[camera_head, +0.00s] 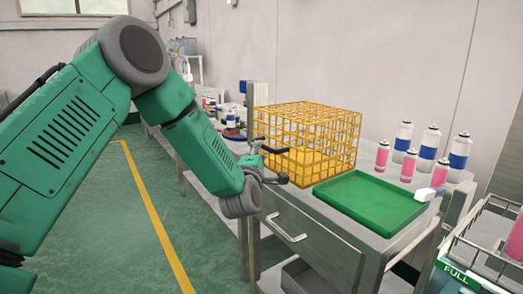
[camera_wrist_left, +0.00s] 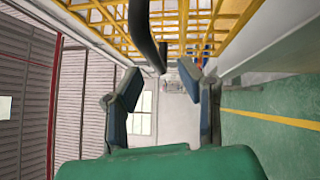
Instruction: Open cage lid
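The yellow wire cage (camera_head: 335,135) stands closed on a metal cart beside my left gripper (camera_head: 265,163). The gripper is at the cage's near left side. In the left wrist view, its two dark fingertips (camera_wrist_left: 165,85) are spread apart with a gap between them. A black curved bar (camera_wrist_left: 145,35), which looks like a handle, runs along the cage mesh (camera_wrist_left: 185,20) and reaches toward that gap. I cannot tell whether a finger touches it. Nothing is clearly gripped. My right gripper is not in view.
A green tray (camera_head: 370,203) lies right of the cage on the cart. Several spray cans (camera_head: 428,148) stand behind it. A wire-railed cart (camera_head: 490,245) is at the lower right. Bottles (camera_head: 231,122) stand on a bench at the back. The green floor at left is clear.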

